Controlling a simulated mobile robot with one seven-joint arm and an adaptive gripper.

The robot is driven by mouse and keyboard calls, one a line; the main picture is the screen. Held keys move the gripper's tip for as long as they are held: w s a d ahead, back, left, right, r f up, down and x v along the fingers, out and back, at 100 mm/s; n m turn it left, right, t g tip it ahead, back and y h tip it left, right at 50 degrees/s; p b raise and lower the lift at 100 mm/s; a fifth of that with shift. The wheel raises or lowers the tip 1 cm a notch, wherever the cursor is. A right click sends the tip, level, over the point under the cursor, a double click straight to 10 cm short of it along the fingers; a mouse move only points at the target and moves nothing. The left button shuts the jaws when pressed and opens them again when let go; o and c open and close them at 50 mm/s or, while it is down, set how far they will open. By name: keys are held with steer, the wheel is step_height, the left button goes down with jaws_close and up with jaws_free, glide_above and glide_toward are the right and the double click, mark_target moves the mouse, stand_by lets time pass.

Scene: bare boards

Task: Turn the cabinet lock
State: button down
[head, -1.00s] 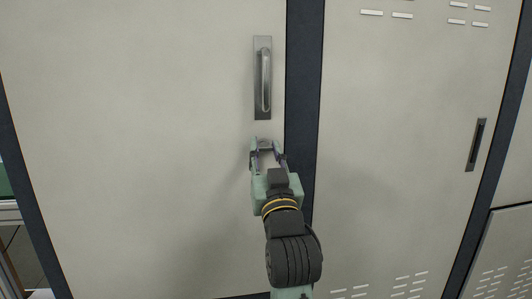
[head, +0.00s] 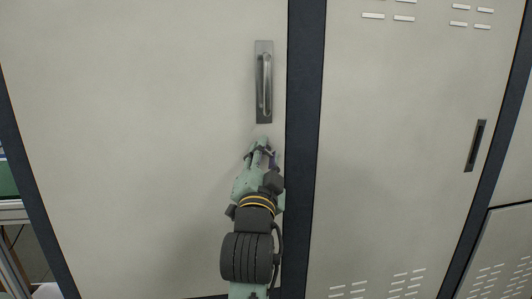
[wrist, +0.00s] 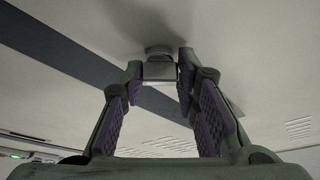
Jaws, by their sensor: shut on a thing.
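The gripper is rolled relative to the door, as the dark frame strip runs diagonally in the wrist view.
A dark vertical frame post (head: 304,130) stands just right of the lock. Beyond it is another pale door (head: 400,140) with vent slots and a dark handle (head: 475,146). The door face left of my gripper is bare.

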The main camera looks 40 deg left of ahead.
steer(key=m+h, duration=0.1)
steer(key=m, duration=0.1)
steer(key=m+h, duration=0.1)
steer(key=m, duration=0.2)
steer(key=shift+s+r+m, duration=0.1)
steer(key=shift+r+m, duration=0.1)
steer(key=shift+m, duration=0.1)
steer(key=shift+m+g+h+p, duration=0.2)
steer(key=shift+m+g+h, duration=0.2)
steer(key=shift+m, duration=0.7)
steer(key=shift+m+g+h+p, duration=0.2)
steer(key=shift+m+g+h, duration=0.2)
steer(key=shift+m, duration=0.7)
steer(key=c, duration=1.2)
jaws_free()
steer(key=shift+c, duration=0.2)
steer(key=v, duration=1.2)
